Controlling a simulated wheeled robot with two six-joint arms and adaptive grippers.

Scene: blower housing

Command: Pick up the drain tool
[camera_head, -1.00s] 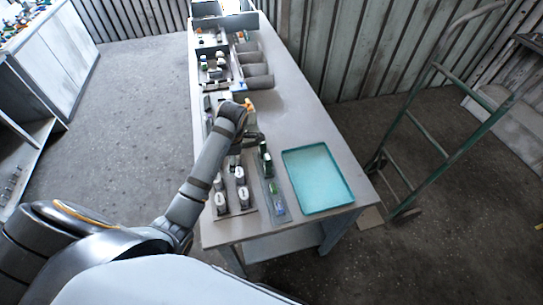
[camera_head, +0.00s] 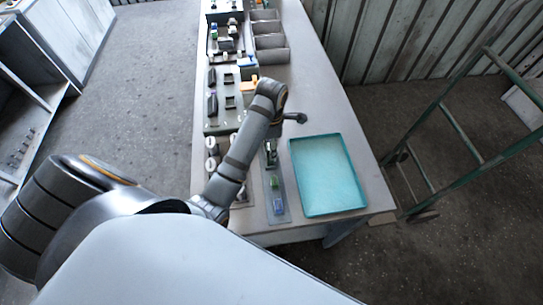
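My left arm comes in from the lower left and reaches over the table. My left gripper (camera_head: 296,118) shows only as a small dark part beyond the wrist, above the table near the teal tray's far left corner. The wrist hides the rest, and I cannot tell whether it is open or holds anything. I cannot single out the drain tool for sure. A narrow grey strip tray (camera_head: 286,217) below the wrist holds a dark green upright piece (camera_head: 271,152), a green piece (camera_head: 274,183) and a blue piece (camera_head: 278,206). My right gripper is not in view.
The shallow teal tray (camera_head: 328,175) is empty on the table's (camera_head: 318,95) right. A rack with white-topped pieces (camera_head: 211,163) is partly behind my arm. Panels with small parts (camera_head: 212,125) and grey bins (camera_head: 270,42) lie farther back. A green hand truck (camera_head: 462,135) stands right of the table.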

